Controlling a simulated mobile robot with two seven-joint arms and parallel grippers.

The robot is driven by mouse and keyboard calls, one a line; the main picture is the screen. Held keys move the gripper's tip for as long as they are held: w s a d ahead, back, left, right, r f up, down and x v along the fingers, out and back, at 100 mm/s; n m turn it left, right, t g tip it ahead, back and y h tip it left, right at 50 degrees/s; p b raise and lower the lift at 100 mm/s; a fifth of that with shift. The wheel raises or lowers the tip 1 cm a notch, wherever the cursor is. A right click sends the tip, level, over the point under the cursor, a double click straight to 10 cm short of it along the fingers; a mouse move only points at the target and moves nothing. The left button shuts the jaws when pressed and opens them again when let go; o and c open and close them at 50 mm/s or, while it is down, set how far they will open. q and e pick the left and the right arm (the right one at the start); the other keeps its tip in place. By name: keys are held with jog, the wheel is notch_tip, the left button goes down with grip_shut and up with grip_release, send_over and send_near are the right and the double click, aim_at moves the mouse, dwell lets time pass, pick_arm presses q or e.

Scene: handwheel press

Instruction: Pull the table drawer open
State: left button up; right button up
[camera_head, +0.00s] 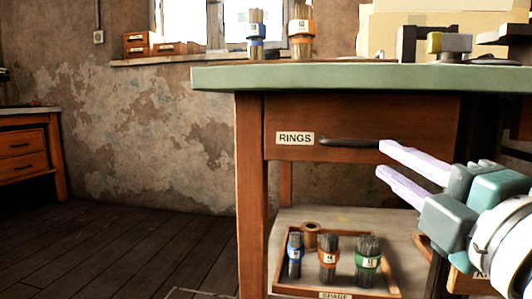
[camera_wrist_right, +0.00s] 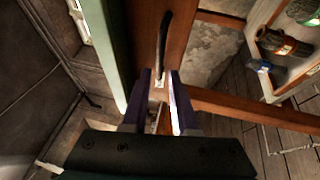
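The table drawer (camera_head: 365,120) has a brown wooden front with a RINGS label (camera_head: 295,139) and looks shut under the green tabletop (camera_head: 370,79). Its dark bar handle (camera_head: 345,142) runs sideways right of the label. My right gripper (camera_head: 381,159) is open, with pale purple fingers at the handle's right end in the head view. In the right wrist view, the handle (camera_wrist_right: 164,40) stretches ahead of my right gripper (camera_wrist_right: 160,72), its near end lined up between the fingertips. Nothing is visibly gripped; I cannot tell whether a finger touches the handle. My left gripper is out of view.
Below the drawer, a shelf bears a wooden tray (camera_head: 335,292) with several banded bundles. Two more bundles (camera_head: 256,33) (camera_head: 301,30) stand on the tabletop. A table leg (camera_head: 251,200) stands at the left. The floor (camera_head: 130,245) left of it is clear.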

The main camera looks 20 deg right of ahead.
aim_at(363, 145)
jog(key=b+x, duration=0.1)
jog(key=x, duration=0.7)
grip_shut()
dwell(1.3)
